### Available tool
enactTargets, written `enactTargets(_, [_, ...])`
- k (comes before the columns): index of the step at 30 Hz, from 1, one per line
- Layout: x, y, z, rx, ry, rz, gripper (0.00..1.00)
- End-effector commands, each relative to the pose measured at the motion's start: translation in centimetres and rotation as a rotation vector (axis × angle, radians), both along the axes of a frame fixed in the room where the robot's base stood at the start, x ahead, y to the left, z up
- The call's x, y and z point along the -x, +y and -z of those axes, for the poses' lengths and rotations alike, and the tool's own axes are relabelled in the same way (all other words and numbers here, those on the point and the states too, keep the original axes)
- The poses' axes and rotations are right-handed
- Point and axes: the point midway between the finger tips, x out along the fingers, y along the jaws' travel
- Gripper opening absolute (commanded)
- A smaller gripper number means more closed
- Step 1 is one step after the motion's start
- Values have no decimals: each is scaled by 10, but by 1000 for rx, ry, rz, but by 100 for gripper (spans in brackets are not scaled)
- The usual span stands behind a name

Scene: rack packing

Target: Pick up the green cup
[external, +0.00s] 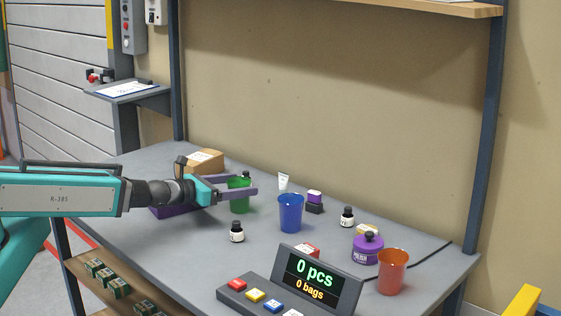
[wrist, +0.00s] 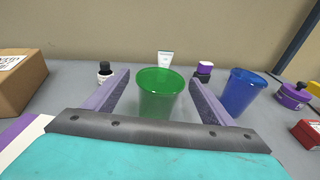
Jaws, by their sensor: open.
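The green cup (external: 240,200) stands upright on the grey table in the external view, partly covered by my gripper. In the wrist view the green cup (wrist: 160,98) stands between the two purple fingers, with a small gap visible on each side. My gripper (external: 252,188) is open and reaches in level from the left, its fingers on either side of the cup. The gripper also shows in the wrist view (wrist: 158,95).
A blue cup (external: 290,213) stands just right of the green cup. A dark bottle (external: 237,232) is in front and a white tube (external: 283,181) behind. A cardboard box (wrist: 18,78) is at left. A purple jar (external: 367,249), an orange cup (external: 392,272) and a counter display (external: 303,280) are further right.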

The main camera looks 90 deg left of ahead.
Motion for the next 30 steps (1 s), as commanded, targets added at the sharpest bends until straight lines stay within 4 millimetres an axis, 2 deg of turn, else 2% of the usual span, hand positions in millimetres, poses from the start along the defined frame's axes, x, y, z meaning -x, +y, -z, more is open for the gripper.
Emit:
enactTargets(16, [-34,23,5,-1,-1,-1,77])
enactTargets(30, [-37,25,7,0,0,-1,77])
